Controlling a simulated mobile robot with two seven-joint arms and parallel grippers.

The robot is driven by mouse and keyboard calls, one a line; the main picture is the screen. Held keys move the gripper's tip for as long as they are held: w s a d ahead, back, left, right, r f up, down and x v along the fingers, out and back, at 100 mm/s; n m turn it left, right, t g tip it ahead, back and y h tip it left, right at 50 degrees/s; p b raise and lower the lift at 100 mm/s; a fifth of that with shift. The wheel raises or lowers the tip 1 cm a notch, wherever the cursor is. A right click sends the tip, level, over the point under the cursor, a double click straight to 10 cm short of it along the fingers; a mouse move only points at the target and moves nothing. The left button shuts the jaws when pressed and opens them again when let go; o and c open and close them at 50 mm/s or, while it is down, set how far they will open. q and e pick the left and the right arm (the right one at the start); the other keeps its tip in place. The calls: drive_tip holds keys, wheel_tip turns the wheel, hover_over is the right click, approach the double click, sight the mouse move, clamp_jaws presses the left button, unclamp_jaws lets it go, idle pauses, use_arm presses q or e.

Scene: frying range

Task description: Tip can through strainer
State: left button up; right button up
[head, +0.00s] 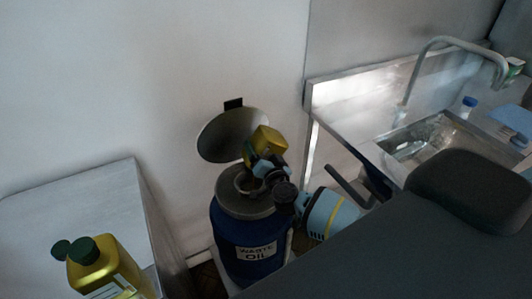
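A gold can (267,139) is tilted over the open top of a blue drum (228,232) labelled "WASTE OIL". My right gripper (265,166) comes in from the right and appears shut on the can; its fingers are small and partly hidden. The can's mouth cannot be made out, nor can any flow of oil. A grey ring (240,184), perhaps the strainer's rim, shows at the drum's opening below the can. The drum's round lid (222,137) stands raised behind it. My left gripper is not in view.
A steel sink (440,135) with a curved tap (415,72) is at the right. A wall is close behind the drum.

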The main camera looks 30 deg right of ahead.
sight(261, 145)
drive_tip(key=shift+w+a+r+n, duration=0.15)
drive_tip(key=shift+a+r+n, duration=0.2)
drive_tip(key=shift+a+n, duration=0.5)
drive_tip(key=shift+d, duration=0.2)
drive_tip(key=shift+r, duration=0.1)
idle(1.0)
drive_tip(key=shift+r, duration=2.4)
